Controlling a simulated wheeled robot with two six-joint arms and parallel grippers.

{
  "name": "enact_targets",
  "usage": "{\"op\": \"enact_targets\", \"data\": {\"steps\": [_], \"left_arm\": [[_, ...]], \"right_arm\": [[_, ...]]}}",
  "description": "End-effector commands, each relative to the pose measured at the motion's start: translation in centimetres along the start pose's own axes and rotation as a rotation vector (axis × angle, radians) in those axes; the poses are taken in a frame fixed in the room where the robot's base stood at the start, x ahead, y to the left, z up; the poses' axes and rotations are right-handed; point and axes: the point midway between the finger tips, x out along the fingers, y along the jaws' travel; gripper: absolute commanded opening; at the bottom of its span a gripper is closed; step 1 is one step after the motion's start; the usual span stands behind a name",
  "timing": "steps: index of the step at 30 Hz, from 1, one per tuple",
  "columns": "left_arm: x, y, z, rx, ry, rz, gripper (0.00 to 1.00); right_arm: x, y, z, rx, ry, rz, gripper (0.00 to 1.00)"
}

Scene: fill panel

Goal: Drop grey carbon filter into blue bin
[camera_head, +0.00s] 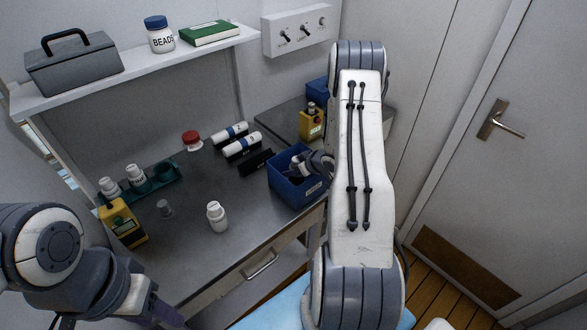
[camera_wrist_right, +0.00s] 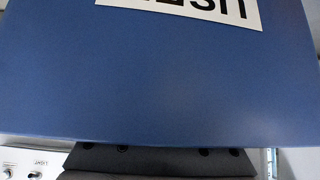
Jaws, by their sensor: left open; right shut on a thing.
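The blue bin (camera_head: 283,190) stands near the right front edge of the grey workbench, with a white label on its near wall. My right gripper (camera_head: 306,160) reaches over its rim from the right, with its fingertips over or inside the bin. It is shut on a dark thing, which I take for the grey carbon filter; the grasp is mostly hidden. In the right wrist view the blue bin wall (camera_wrist_right: 160,85) fills most of the picture, its label upside down. A dark grey part shows below it. My left gripper (camera_head: 165,314) is open at the bottom edge, away from the bin.
White cartridges (camera_head: 241,145) and a black tray (camera_head: 256,162) lie left of the bin. A white bottle (camera_head: 217,217) stands on the bench, a green rack (camera_head: 152,183) with bottles further left. A yellow device (camera_head: 311,124) stands behind the bin.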

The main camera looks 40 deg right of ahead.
Motion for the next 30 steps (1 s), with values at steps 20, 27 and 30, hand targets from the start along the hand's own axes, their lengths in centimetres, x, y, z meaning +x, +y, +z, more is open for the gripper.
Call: {"op": "enact_targets", "data": {"steps": [20, 27, 30], "left_arm": [[0.83, -0.06, 0.04, 0.001, 0.000, 0.000, 0.50], [0.83, -0.06, 0.04, 0.000, 0.000, 0.000, 0.50], [0.82, -0.06, 0.04, 0.000, 0.000, 0.000, 0.50]], "right_arm": [[0.77, 0.09, 0.81, 0.001, 0.001, 0.001, 0.66], [0.77, 0.08, 0.82, 0.001, 0.001, 0.001, 0.93], [0.76, 0.07, 0.81, 0.001, 0.001, 0.001, 0.93]]}}
